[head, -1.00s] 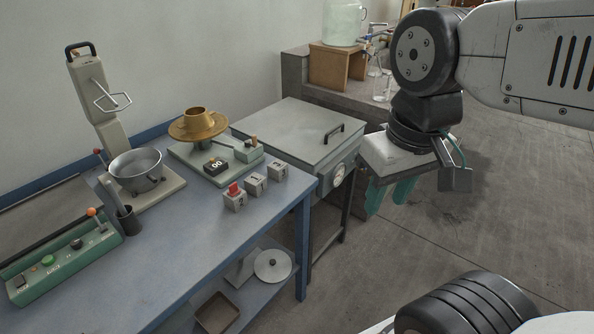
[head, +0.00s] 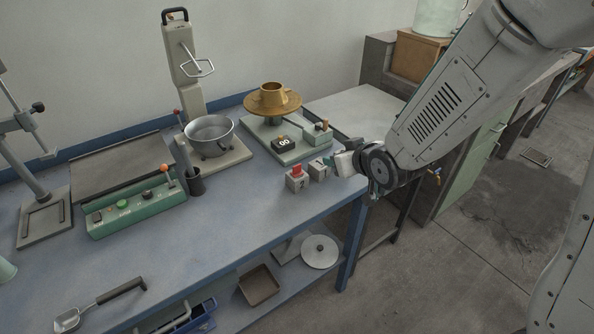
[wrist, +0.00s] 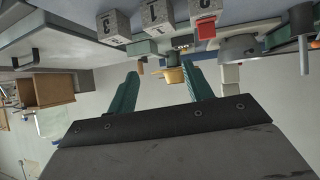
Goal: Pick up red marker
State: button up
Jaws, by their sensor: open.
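The red marker (head: 298,170) is a small red block on top of the grey speckled cube numbered 2 (head: 297,184), near the bench's right front corner. In the upside-down wrist view the red marker (wrist: 206,28) shows against its cube (wrist: 205,8), right of the finger gap. My gripper is at the bench edge, right of the numbered cubes in the head view, its fingers mostly hidden by the wrist. In the wrist view my gripper (wrist: 164,84) has two green fingers spread apart with nothing between them. It is apart from the marker.
The cube numbered 1 (head: 319,172) stands beside it; a third cube (wrist: 114,25) shows in the wrist view. Behind are a counter box (head: 284,144) and a brass dish with a cup (head: 272,98). A steel pot (head: 210,136) stands left.

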aim_at(298, 166)
jog(key=a+f+y, duration=0.1)
jog(key=a, duration=0.1)
jog(key=a+f+n+t+y, duration=0.1)
jog(key=a+f, duration=0.1)
jog(key=a+f+y, duration=0.1)
jog(key=a+f, duration=0.1)
jog(key=a, duration=0.1)
jog(key=shift+f+t+y, duration=0.1)
jog(key=shift+t+y, duration=0.2)
jog(key=shift+y, duration=0.1)
jog(key=x, duration=0.7)
jog(key=shift+w+a, duration=0.25)
jog(key=shift+a, duration=0.3)
jog(key=c, duration=1.1)
